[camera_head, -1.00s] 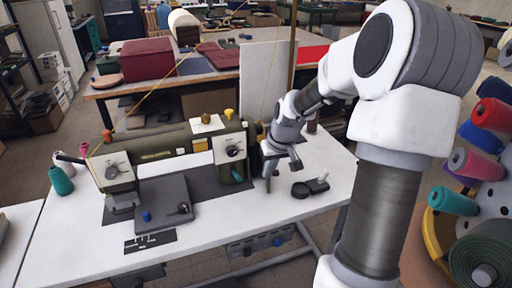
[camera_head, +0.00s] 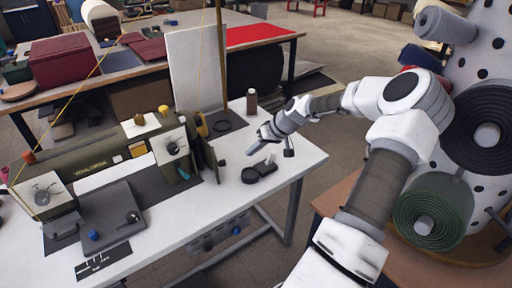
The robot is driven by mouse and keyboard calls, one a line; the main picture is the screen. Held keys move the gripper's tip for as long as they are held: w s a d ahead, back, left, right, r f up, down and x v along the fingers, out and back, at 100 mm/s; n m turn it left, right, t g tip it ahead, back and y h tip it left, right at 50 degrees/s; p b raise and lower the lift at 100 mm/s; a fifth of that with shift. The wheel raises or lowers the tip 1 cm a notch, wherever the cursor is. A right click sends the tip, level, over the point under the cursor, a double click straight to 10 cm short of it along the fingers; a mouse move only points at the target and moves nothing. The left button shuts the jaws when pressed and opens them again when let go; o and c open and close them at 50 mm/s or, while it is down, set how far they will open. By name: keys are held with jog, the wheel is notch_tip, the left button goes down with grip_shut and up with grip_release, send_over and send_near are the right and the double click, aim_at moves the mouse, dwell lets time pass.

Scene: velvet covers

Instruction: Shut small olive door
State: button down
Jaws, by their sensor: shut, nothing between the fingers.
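An olive sewing machine (camera_head: 100,160) stands on the white table. A small olive door (camera_head: 209,156) shows at its right end, standing out from the body at an angle, so it looks open. My gripper (camera_head: 254,148) is shut and empty, to the right of the door and apart from it, above the table's right part. Its fingers point left and down. The door's hinge is too small to make out.
A small black round part (camera_head: 250,175) lies on the white table (camera_head: 215,230) below my gripper. A thread post (camera_head: 222,60) and a brown spool (camera_head: 251,101) stand behind. Rolls on a pegboard (camera_head: 480,75) are at the right.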

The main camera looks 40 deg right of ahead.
aim_at(220, 165)
jog(key=x, duration=0.5)
jog(key=shift+w+a, duration=0.15)
jog(key=shift+a, duration=0.15)
jog(key=a, duration=0.1)
jog(key=w+a, duration=0.1)
jog(key=a, duration=0.1)
jog(key=shift+w, duration=0.1)
jog(key=shift+a, duration=0.2)
